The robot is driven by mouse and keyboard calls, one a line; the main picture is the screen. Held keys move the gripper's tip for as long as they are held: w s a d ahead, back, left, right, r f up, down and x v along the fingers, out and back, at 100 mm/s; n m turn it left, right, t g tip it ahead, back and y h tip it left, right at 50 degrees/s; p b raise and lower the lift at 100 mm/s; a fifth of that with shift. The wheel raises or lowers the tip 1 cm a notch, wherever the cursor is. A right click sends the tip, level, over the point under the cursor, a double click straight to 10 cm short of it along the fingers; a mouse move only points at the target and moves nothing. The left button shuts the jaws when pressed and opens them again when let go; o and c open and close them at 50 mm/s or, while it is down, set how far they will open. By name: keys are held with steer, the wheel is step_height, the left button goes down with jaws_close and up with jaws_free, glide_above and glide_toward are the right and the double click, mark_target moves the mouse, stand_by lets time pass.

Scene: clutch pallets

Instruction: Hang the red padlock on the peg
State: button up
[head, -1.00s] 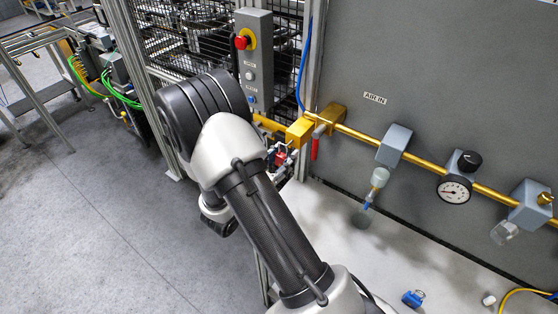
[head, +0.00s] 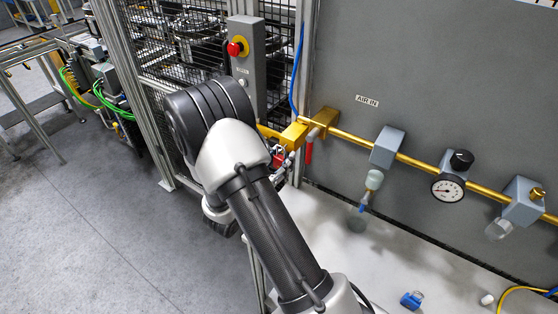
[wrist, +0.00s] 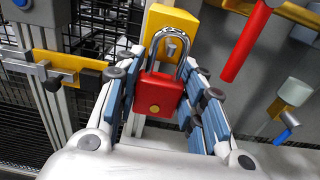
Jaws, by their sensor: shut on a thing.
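The red padlock (wrist: 160,98) is upright between the blue-padded fingers of my gripper (wrist: 163,85) in the wrist view, its steel shackle pointing up. My gripper is shut on the padlock body. The shackle overlaps a yellow block (wrist: 178,22) behind it; I cannot tell whether they touch. In the head view a bit of the red padlock (head: 278,160) shows beside my arm, which hides most of my gripper (head: 284,166).
A yellow bar with a grey latch (wrist: 62,68) is on the left in the wrist view. A red valve handle (wrist: 246,45) hangs on the right. A brass pipe (head: 420,163) with a gauge (head: 448,188) runs along the panel. A blue padlock (head: 411,300) lies on the white bench (head: 340,250).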

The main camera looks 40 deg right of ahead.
steer(key=shift+s+d+f, duration=0.1)
steer(key=shift+d+f, duration=0.1)
steer(key=shift+f, duration=0.05)
steer(key=o, duration=1.2)
steer(key=shift+w+d+f, duration=0.2)
steer(key=shift+d, duration=0.25)
steer(key=shift+a+r, duration=0.1)
